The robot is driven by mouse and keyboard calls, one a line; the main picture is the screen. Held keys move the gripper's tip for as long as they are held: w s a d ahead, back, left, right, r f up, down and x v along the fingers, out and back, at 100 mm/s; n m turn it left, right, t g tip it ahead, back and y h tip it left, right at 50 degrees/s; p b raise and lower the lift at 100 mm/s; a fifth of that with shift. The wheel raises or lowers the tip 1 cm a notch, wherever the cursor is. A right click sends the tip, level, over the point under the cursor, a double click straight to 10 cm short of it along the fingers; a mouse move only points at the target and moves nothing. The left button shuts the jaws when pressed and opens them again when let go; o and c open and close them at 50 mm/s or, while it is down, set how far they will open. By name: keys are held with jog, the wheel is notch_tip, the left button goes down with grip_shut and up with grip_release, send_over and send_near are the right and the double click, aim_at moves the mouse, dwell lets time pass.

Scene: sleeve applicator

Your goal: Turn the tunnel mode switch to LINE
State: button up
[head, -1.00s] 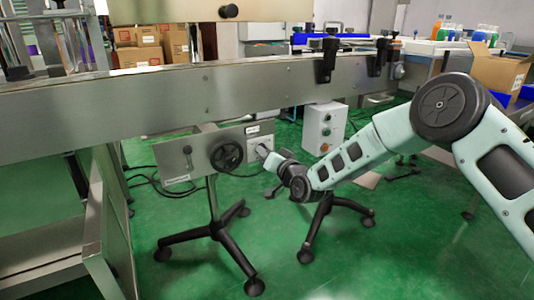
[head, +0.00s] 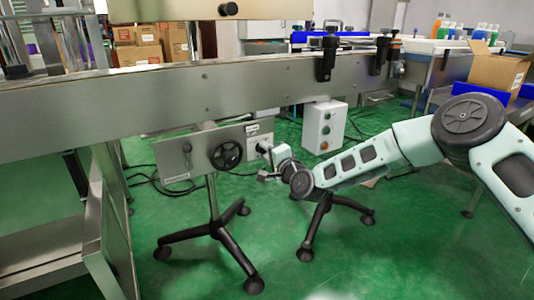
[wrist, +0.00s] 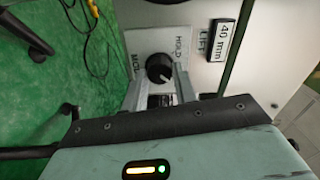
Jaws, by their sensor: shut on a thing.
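The mode switch is a round black knob (wrist: 159,68) on a pale label plate (wrist: 147,42) in the wrist view. The word HOLD is printed beside it to the upper right; another word on the left is hard to read. A light pointer mark shows on the knob's lower right. My gripper (wrist: 160,78) has its two grey fingers on either side of the knob, shut on it. In the head view my gripper (head: 266,163) is at the right end of the grey control panel (head: 203,152), and the knob cannot be made out there.
A black handwheel (head: 227,155) sits on the panel left of my gripper. A white control box (head: 323,127) with buttons stands to the right. The conveyor side (head: 200,95) runs above.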

jog(key=shift+m, duration=0.5)
jog(key=o, duration=1)
jog(key=shift+c, duration=0.2)
jog(key=p+v, duration=0.4)
jog(key=v, duration=1.3)
jog(key=shift+d+p, duration=0.25)
jog(key=shift+p, duration=0.05)
jog(key=shift+s, duration=0.15)
